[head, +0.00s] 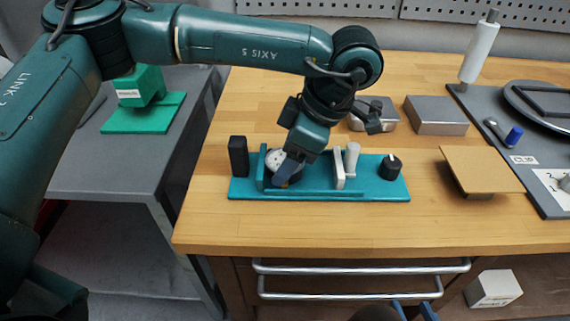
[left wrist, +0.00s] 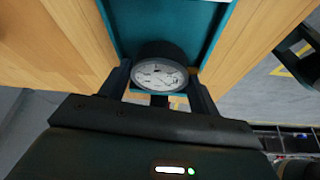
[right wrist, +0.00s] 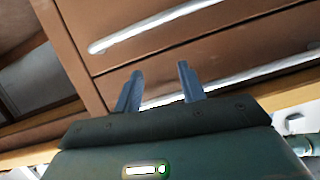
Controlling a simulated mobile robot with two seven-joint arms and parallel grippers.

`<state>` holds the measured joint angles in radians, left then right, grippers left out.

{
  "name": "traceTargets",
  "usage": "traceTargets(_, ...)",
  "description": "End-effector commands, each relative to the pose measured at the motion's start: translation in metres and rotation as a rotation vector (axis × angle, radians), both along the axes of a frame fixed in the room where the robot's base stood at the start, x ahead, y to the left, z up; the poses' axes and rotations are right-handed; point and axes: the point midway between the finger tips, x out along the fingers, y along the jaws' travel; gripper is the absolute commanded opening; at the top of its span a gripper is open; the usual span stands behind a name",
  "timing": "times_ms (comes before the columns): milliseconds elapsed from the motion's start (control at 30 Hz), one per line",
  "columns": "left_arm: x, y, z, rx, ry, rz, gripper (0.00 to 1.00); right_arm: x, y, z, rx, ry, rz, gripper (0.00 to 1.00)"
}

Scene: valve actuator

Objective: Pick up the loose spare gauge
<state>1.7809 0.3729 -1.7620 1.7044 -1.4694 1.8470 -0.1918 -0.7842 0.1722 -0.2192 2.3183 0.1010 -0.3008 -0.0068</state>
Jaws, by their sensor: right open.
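A round gauge with a white dial and dark body (head: 277,160) is at the left part of the teal fixture (head: 320,194). In the left wrist view the gauge (left wrist: 158,75) lies between the two fingers of my left gripper (left wrist: 158,70), dial toward the camera. In the head view my left gripper (head: 287,170) comes down over the gauge and partly hides it. The fingers flank its body; I cannot tell whether they press on it. My right gripper (head: 412,308) is open and empty in front of the drawers, and also shows in the right wrist view (right wrist: 160,75).
Metal boxes (head: 436,115) stand behind. A tan board (head: 480,170) and a grey tray (head: 548,202) lie to the right. Wood in front of the fixture is clear.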

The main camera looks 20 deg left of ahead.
Motion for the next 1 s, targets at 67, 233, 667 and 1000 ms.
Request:
traceTargets(67, 0.000, 0.000, 0.000, 0.000, 0.000, 0.000, 0.55, 0.000, 0.000, 0.000, 0.000, 0.001, 0.000, 0.40)
traceTargets(233, 0.000, 0.000, 0.001, 0.000, 0.000, 0.000, 0.41, -0.001, 0.000, -0.001, 0.000, 0.003, 0.001, 0.40)
traceTargets(667, 0.000, 0.000, 0.005, 0.000, -0.002, 0.000, 0.29, -0.001, 0.000, -0.001, -0.002, 0.004, 0.002, 0.40)
traceTargets(1000, 0.001, 0.000, 0.066, -0.001, -0.004, 0.001, 0.29, -0.002, 0.001, -0.001, 0.000, 0.013, 0.003, 0.40)
